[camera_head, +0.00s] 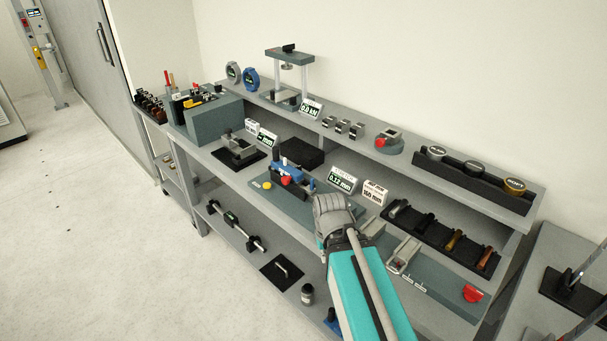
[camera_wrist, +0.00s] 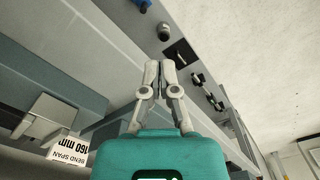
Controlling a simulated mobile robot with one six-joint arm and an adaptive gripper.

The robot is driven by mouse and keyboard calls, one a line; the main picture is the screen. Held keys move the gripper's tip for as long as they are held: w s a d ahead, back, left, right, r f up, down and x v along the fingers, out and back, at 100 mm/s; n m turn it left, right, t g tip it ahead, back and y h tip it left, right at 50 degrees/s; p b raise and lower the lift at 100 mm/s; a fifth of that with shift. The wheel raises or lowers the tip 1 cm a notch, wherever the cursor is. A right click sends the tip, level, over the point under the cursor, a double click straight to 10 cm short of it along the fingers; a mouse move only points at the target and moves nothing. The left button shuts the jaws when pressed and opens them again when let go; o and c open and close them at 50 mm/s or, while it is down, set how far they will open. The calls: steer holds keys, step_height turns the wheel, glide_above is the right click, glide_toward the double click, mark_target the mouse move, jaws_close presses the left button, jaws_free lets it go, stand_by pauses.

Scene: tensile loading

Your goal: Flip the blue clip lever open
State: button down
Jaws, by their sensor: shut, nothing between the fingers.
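A blue lever-like part (camera_head: 288,169) sits on a dark fixture with a red knob (camera_head: 287,181), on the grey-green bench plate left of my arm in the head view. Another small blue part (camera_head: 332,317) is low on the shelf below, partly hidden by my arm. A blue part (camera_wrist: 143,3) also shows at the wrist view's top edge. I cannot tell which is the clip lever. My gripper (camera_wrist: 161,66) is shut and empty, its fingertips close together and apart from these parts. In the head view my arm hides the fingers.
A label reading 160 mm (camera_head: 374,193) stands on the bench beside a black tray (camera_head: 443,236) of handled tools. A red button (camera_head: 473,293) is at the bench's right end. The lower shelf holds a bar (camera_head: 238,231) and a black pad (camera_head: 281,271). Open floor lies left.

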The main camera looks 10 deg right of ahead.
steer(key=shift+d, duration=0.2)
steer(key=shift+w, duration=0.1)
steer(key=w+r+n+t+p, duration=0.1)
steer(key=w+r+n+p, duration=0.1)
steer(key=w+r+p, duration=0.3)
steer(key=w+d+r+n+t+y+p, duration=0.1)
steer(key=w+r+p, duration=0.4)
steer(key=w, duration=0.7)
steer(key=w+d+r+n+t+y+p, duration=0.1)
steer(key=w+r+n+p, duration=0.3)
steer(key=w, duration=0.4)
steer(key=shift+w+r+p, duration=0.4)
steer(key=shift+r+p, duration=0.05)
steer(key=shift+r, duration=0.5)
steer(key=shift+f, duration=0.15)
steer(key=b, duration=1)
glide_above(309, 188)
step_height(309, 188, down, 9)
steer(key=shift+w+f, duration=0.1)
